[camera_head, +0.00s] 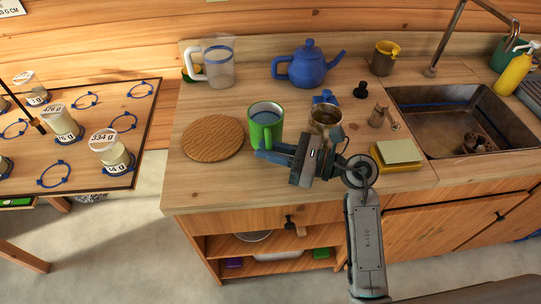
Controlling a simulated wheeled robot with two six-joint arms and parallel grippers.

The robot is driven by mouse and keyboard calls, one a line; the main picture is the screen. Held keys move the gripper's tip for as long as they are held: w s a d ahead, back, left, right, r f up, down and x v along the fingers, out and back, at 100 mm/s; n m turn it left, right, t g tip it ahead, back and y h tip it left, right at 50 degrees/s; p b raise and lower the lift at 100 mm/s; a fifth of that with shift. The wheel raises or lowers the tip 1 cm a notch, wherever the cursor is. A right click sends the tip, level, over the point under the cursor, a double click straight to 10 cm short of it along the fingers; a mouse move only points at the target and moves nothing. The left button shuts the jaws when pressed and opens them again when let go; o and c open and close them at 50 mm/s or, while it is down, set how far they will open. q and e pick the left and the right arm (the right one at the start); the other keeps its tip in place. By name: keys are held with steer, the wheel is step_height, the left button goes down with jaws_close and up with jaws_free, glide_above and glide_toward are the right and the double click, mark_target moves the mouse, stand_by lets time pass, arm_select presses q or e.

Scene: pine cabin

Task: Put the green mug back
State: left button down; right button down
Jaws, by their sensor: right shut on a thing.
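The green mug (257,133) is upright at the front middle of the wooden counter, with a grey-blue inside showing at its top. Its green handle faces the front. My right gripper (266,150) reaches in from the right, with its blue fingertips at the lower part of the mug, shut on it. The fingers partly hide the handle and the mug's base, so I cannot tell whether it touches the counter. My left gripper is not in view.
A round woven mat (212,138) lies left of the mug. A glass jar (324,117) stands close on its right. Behind are a clear pitcher (219,64) and a blue teapot (306,67). A yellow sponge block (398,153) and a sink (450,118) are at right.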

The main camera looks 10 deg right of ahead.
step_height(320, 180, down, 3)
steer(key=shift+r, duration=0.15)
steer(key=c, duration=1.4)
jaws_free()
steer(key=shift+f, duration=0.2)
steer(key=shift+s, duration=0.1)
steer(key=shift+r, duration=0.15)
